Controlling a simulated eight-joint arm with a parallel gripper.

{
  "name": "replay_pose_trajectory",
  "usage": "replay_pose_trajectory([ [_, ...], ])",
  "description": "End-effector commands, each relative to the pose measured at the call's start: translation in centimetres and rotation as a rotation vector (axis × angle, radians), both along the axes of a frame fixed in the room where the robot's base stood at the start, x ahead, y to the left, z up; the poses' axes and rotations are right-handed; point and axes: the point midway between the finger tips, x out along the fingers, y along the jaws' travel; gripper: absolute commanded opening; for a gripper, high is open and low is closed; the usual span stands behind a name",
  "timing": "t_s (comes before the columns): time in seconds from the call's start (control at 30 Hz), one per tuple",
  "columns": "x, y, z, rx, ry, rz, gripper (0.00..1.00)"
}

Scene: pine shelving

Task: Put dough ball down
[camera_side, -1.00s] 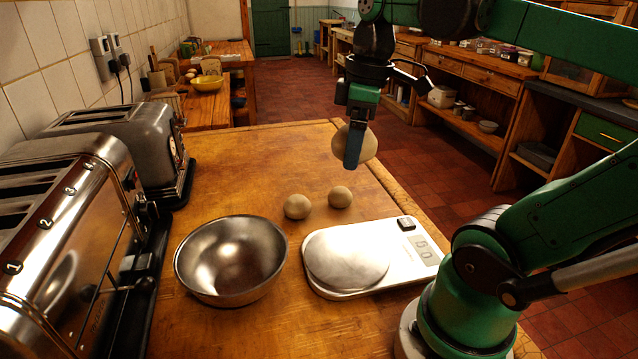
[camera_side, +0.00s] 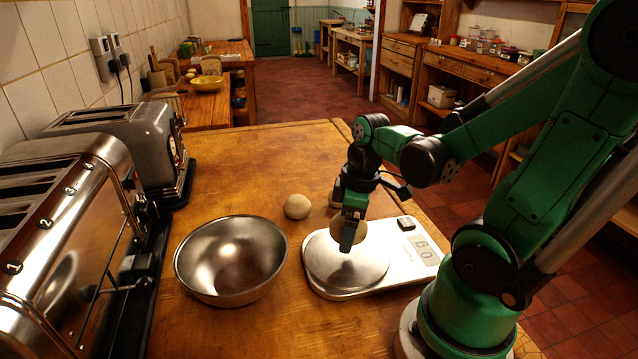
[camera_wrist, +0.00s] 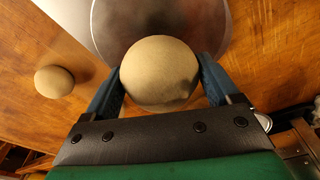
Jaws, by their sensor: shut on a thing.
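My gripper (camera_side: 348,236) is shut on a dough ball, low over the round steel pan (camera_side: 335,268) of the white kitchen scale (camera_side: 400,262). In the wrist view the held dough ball (camera_wrist: 160,74) sits between my two blue fingers, with the pan (camera_wrist: 112,22) behind it. In the side view my finger covers much of the ball. I cannot tell whether the ball touches the pan.
A dough ball (camera_side: 297,206) lies on the wooden table behind the scale. A steel bowl (camera_side: 231,262) stands left of the scale. Two toasters (camera_side: 60,230) line the left wall. The table's far part is clear.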

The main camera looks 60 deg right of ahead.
Motion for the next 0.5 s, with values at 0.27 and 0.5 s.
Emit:
replay_pose_trajectory([
  [0.27,0.1,0.0,-2.5,0.000,0.000,0.000,0.61],
  [0.5,0.0,0.0,-3.3,0.000,0.000,0.000,0.61],
])
